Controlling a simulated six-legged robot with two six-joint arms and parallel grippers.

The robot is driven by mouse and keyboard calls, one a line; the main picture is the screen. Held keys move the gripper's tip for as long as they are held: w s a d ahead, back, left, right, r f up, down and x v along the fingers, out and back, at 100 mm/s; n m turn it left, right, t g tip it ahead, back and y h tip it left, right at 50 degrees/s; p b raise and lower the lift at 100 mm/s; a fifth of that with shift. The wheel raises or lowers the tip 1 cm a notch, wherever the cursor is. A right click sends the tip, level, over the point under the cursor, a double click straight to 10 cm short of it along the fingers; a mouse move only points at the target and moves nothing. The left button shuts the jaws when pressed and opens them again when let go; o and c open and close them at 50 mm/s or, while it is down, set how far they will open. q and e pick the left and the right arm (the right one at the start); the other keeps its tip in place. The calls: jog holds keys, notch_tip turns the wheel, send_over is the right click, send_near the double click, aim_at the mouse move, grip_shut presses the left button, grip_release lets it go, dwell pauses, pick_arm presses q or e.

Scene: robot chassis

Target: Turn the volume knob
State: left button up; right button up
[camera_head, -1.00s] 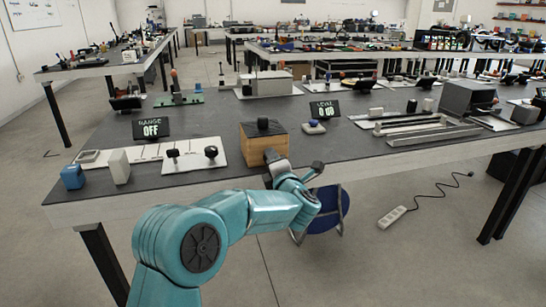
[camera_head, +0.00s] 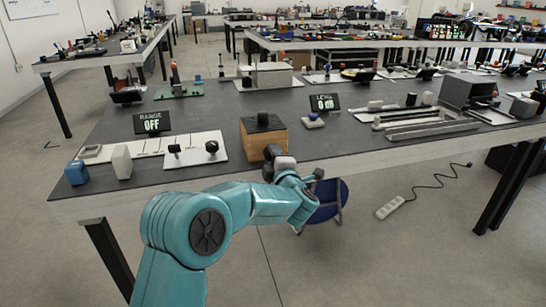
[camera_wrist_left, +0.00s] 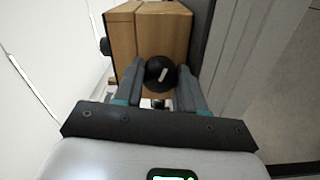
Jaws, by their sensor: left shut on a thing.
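The volume knob (camera_wrist_left: 161,72) is round and black with a pale pointer mark, in the left wrist view. It sits on the face of a wooden box (camera_wrist_left: 128,40); the box also shows in the head view (camera_head: 258,138) near the front edge of the dark table. My left gripper (camera_head: 273,153) is at the front of the box. Its two fingers lie on either side of the knob and are shut on it. In the head view my gripper hides the knob. My right gripper is in neither view.
A display (camera_head: 324,103) behind the box reads LEVEL, apparently 0 dB. Another display (camera_head: 152,123) reads RANGE OFF. A white plate (camera_head: 192,150) with black knobs lies left of the box. A blue stool (camera_head: 327,200) stands below the table edge.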

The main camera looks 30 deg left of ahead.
pick_arm(q)
jog(key=o, duration=1.1)
jog(key=shift+c, duration=0.2)
jog(key=shift+f, duration=0.1)
